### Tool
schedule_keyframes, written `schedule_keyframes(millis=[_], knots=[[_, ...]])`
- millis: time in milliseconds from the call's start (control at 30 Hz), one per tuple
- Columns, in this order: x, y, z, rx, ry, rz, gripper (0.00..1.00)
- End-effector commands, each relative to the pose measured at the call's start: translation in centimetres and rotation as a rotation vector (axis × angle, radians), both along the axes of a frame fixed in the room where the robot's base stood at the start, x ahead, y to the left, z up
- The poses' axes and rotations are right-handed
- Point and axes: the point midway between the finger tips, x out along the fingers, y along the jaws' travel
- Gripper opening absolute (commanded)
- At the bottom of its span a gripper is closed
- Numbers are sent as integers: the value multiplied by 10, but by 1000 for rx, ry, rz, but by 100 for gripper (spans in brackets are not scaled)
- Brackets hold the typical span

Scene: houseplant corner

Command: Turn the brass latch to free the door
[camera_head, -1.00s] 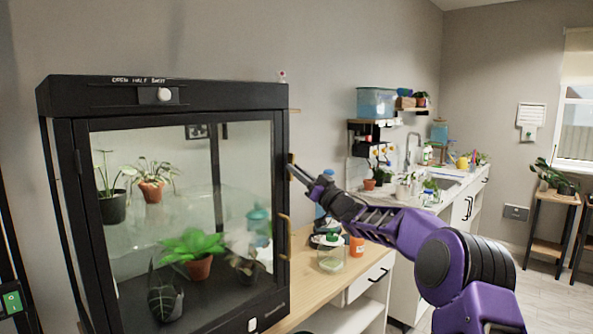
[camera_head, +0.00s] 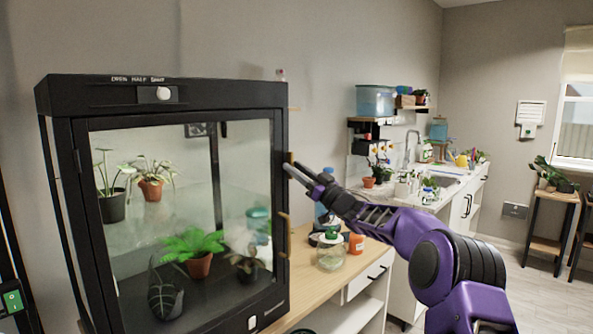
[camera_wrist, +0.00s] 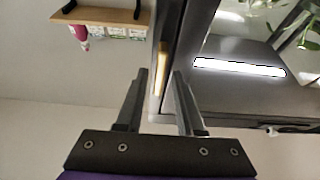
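The black glass-fronted cabinet (camera_head: 165,97) stands at the left in the head view, and its glass door (camera_head: 244,165) looks closed. The brass latch (camera_head: 290,158) is a narrow upright piece on the door's right edge, partly hidden by my fingers. A brass handle (camera_head: 285,232) sits lower on the same edge. My gripper (camera_head: 288,170) is at the latch, reaching in from the right. In the wrist view my gripper (camera_wrist: 158,75) is open, and the brass latch (camera_wrist: 162,70) shows between and beyond the two fingers. I cannot tell whether either finger touches it.
Several potted plants, such as a bright green one (camera_head: 194,250), stand inside the cabinet. A wooden counter (camera_head: 306,262) with a glass jar (camera_head: 331,255) and an orange pot (camera_head: 356,243) lies below my arm. A small shelf (camera_wrist: 103,15) shows in the wrist view.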

Motion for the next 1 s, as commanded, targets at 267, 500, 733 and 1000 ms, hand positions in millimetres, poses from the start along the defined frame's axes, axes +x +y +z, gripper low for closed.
schedule_keyframes(millis=[267, 500, 733, 1000], knots=[[0, 0, 0, 1, 1, -1, 45], [-7, -11, -6, -1, 3, -1, 45], [-32, -43, -23, 0, 3, -3, 45], [-68, -91, -47, -1, 2, -4, 45]])
